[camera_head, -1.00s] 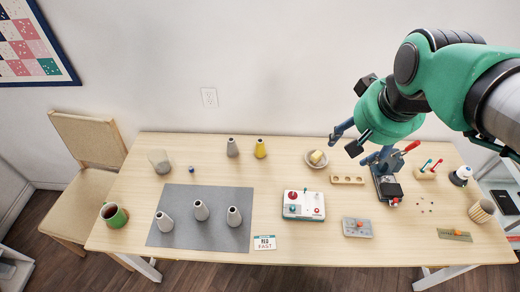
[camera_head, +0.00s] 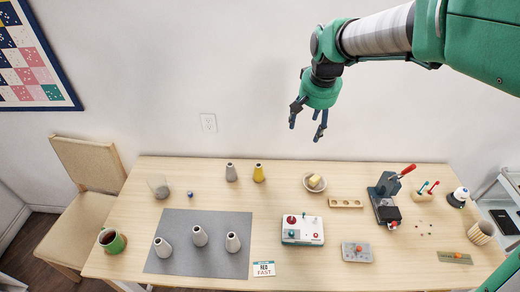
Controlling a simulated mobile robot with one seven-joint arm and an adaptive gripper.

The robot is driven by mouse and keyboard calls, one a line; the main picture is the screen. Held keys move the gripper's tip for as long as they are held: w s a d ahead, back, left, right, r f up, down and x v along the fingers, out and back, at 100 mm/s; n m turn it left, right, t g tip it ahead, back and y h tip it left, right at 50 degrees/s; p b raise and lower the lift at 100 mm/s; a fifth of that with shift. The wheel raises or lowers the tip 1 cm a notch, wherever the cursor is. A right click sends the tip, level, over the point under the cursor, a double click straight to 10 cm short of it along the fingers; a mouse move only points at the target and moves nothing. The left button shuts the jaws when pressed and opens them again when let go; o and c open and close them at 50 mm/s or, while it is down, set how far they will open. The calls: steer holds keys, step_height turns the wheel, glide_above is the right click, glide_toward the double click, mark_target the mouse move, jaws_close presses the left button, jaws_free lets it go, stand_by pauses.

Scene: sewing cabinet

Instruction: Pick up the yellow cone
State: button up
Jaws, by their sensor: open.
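The yellow cone (camera_head: 259,173) stands upright near the back edge of the table, just right of a grey cone (camera_head: 231,172). My gripper (camera_head: 305,127) is open and empty, with its fingers pointing down. In the picture it is above and to the right of the yellow cone, clear of the tabletop. Nothing hides the yellow cone.
Several grey cones stand on a grey mat (camera_head: 180,225). A bowl with a yellow item (camera_head: 315,183), a white control box (camera_head: 302,230) and a press (camera_head: 384,198) stand to the right. A glass (camera_head: 159,186) stands at the left.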

steer(key=w+a+f, duration=0.4)
steer(key=w+f, duration=0.2)
steer(key=w, duration=0.2)
steer(key=g+p, duration=0.3)
glide_above(259, 171)
steer(key=w, duration=0.2)
step_height(259, 171, down, 27)
steer(key=shift+w+a+f+m, duration=0.15)
steer(key=shift+f+m, duration=0.05)
steer(key=shift+m, duration=0.1)
step_height(259, 171, down, 9)
steer(key=shift+r, duration=0.2)
steer(key=shift+f, duration=0.1)
steer(key=shift+f, duration=2.5)
steer(key=shift+c, duration=0.5)
